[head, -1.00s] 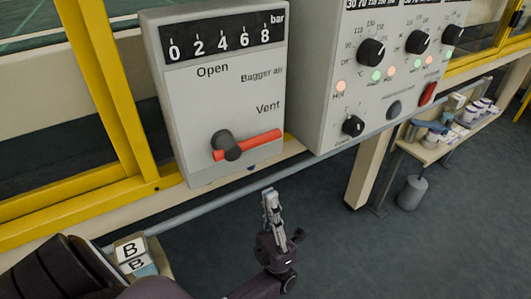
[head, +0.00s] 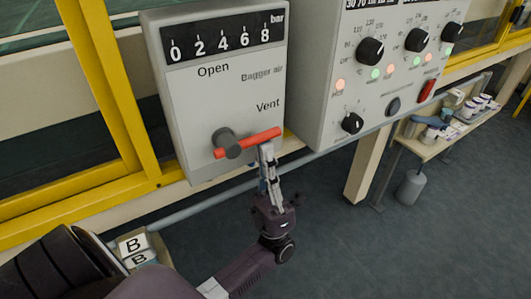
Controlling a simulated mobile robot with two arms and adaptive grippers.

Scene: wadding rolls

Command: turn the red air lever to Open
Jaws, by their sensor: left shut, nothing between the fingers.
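The red air lever (head: 252,141) sits on a dark round hub (head: 227,142) on the front of the grey "Bagger air" box (head: 200,110). Its long end points right and slightly up, below the word "Vent". The word "Open" is higher up, at the upper left of the panel. My left gripper (head: 266,150) is shut and empty, its fingers pointing up. Its fingertips are just below the lever's right end; I cannot tell whether they touch it. My right gripper is not in view.
A grey control box (head: 330,100) with black knobs and lights stands right of the air box. Yellow frame posts (head: 108,85) are at left. A rail (head: 195,209) runs below the boxes. A shelf (head: 440,145) with tubs is at far right.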

